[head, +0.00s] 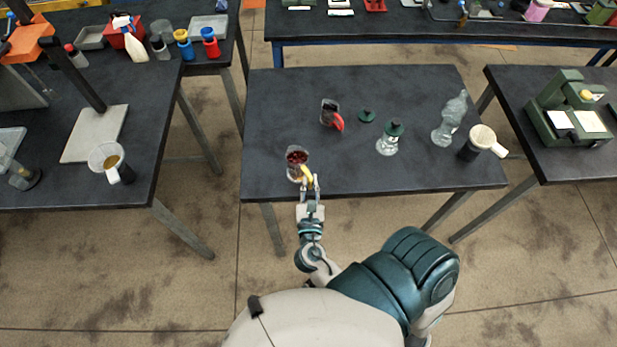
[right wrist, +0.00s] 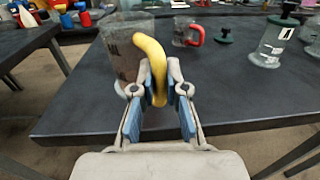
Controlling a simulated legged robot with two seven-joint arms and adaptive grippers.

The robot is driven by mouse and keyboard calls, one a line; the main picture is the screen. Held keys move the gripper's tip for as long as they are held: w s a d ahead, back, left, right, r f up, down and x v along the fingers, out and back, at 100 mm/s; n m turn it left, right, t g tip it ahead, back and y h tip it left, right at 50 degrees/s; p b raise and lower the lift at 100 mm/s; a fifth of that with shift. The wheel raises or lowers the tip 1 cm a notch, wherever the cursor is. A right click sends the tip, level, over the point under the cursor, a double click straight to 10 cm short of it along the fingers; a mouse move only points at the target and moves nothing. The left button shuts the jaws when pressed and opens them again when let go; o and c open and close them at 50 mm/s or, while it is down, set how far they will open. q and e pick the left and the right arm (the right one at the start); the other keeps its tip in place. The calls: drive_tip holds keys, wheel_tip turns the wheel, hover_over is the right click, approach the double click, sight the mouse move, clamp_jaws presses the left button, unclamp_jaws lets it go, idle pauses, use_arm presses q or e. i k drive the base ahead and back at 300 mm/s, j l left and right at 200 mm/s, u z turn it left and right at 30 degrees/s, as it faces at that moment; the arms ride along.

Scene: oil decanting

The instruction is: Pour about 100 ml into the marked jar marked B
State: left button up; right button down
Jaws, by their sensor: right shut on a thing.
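My right gripper (head: 310,184) is shut on the yellow handle of a clear jug (head: 297,155) at the front left of the middle table. Dark red content shows inside the jug in the head view. The right wrist view shows the blue finger pads (right wrist: 158,85) on either side of the handle, and the jug (right wrist: 118,60) looks upright. A clear jar with a green top (head: 388,143) stands to the right; its label (right wrist: 272,44) is too small to read. A clear vessel with a red handle (head: 329,111) stands behind the jug. I cannot tell which one carries B. My left gripper is out of view.
A loose green lid (head: 367,116) lies between the red-handled vessel and the green-topped jar. A clear bottle (head: 449,119) and a pale-topped mug (head: 482,141) stand at the right. The table's front middle (head: 340,180) is clear. A white-handled jug (head: 108,161) stands on the left table.

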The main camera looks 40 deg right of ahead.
sight(442, 137)
drive_tip(key=l+z, duration=0.15)
drive_tip(key=z, duration=0.25)
drive_tip(key=l+z, duration=0.2)
drive_tip(key=z, duration=0.2)
drive_tip(key=k, duration=0.05)
